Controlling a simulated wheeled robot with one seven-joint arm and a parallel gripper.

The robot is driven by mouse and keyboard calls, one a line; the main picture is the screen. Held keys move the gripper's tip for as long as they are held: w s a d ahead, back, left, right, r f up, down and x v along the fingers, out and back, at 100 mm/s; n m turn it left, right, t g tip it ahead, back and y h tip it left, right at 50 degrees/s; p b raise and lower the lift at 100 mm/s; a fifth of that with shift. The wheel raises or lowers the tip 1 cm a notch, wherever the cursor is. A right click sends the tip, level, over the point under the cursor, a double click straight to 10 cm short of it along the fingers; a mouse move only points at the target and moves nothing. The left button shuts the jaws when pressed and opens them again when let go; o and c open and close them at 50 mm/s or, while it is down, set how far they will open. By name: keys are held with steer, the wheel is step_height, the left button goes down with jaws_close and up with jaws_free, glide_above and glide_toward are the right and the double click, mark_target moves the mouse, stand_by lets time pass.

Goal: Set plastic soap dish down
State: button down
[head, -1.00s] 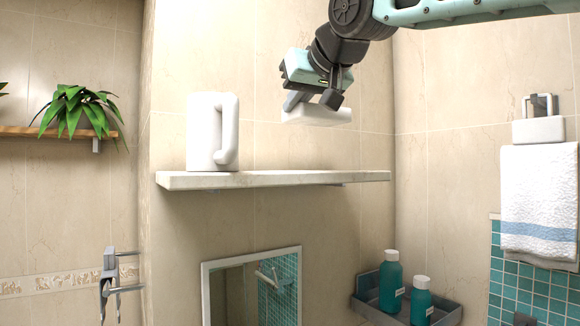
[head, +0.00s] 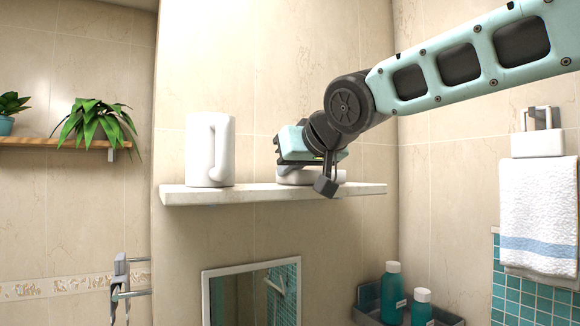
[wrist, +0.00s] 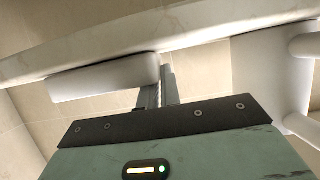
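The plastic soap dish (head: 296,178) is a low white block at the marble shelf (head: 250,193), right of the white pitcher (head: 210,150). It looks level and down at the shelf top; whether it bears fully on it I cannot tell. My gripper (head: 322,180) is at the dish's right part, with one dark fingertip in front of it. In the wrist view the two fingers (wrist: 160,82) are close together at one end of the dish (wrist: 105,77), seemingly shut on it. The far finger's contact is partly hidden.
The pitcher also shows in the wrist view (wrist: 270,80), apart from my gripper. The shelf's right end is bare. Below are a framed mirror (head: 252,290) and teal bottles (head: 392,290) in a grey tray (head: 445,318). A towel (head: 540,215) hangs at right.

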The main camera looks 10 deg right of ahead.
steer(key=shift+f, duration=0.1)
steer(key=c, duration=1.6)
jaws_free()
